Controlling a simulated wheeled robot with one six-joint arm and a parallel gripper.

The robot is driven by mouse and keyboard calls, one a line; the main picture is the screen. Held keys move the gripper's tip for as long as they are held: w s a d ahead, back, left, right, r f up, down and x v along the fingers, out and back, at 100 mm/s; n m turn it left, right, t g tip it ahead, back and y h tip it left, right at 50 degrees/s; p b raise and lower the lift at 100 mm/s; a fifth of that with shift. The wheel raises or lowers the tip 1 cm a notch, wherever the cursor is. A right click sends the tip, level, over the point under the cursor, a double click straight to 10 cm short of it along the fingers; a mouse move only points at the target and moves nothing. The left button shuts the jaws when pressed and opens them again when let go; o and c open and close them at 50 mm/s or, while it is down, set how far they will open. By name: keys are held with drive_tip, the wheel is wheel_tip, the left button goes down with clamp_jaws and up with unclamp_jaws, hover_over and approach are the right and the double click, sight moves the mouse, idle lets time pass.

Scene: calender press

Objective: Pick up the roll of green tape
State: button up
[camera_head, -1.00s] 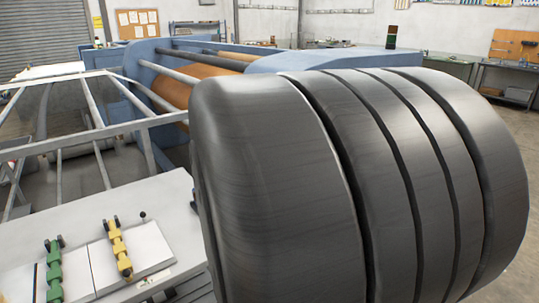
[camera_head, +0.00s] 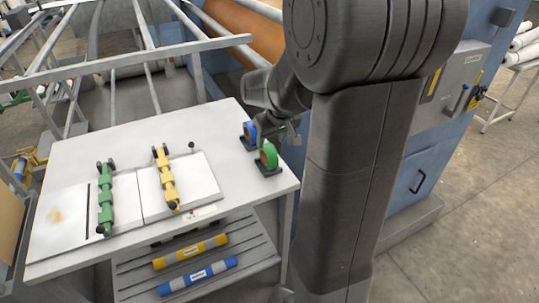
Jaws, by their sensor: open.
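The roll of green tape (camera_head: 271,153) stands upright on a small dark base near the right front corner of the white table (camera_head: 215,160). My gripper (camera_head: 266,139) is directly above and just behind the green tape, at the end of my dark arm. It is open, and it is small and partly hidden by my arm links. I cannot tell whether its fingers touch the roll. A roll of blue tape (camera_head: 249,129) stands on its own dark base just behind and to the left, close to my gripper.
White boards with a green tool (camera_head: 105,200) and a yellow tool (camera_head: 166,182) lie left on the table. The lower shelf holds a yellow roll (camera_head: 190,252) and a blue roll (camera_head: 198,276). A metal frame and the blue machine (camera_head: 400,175) stand behind and right.

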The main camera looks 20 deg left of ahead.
sight(268, 146)
drive_tip(key=shift+s+p+x, duration=0.2)
drive_tip(key=shift+p+x, duration=0.35)
drive_tip(key=shift+x, duration=2.4)
drive_tip(key=shift+a, duration=0.1)
drive_tip(key=shift+c, duration=0.4)
drive_tip(key=c, duration=1)
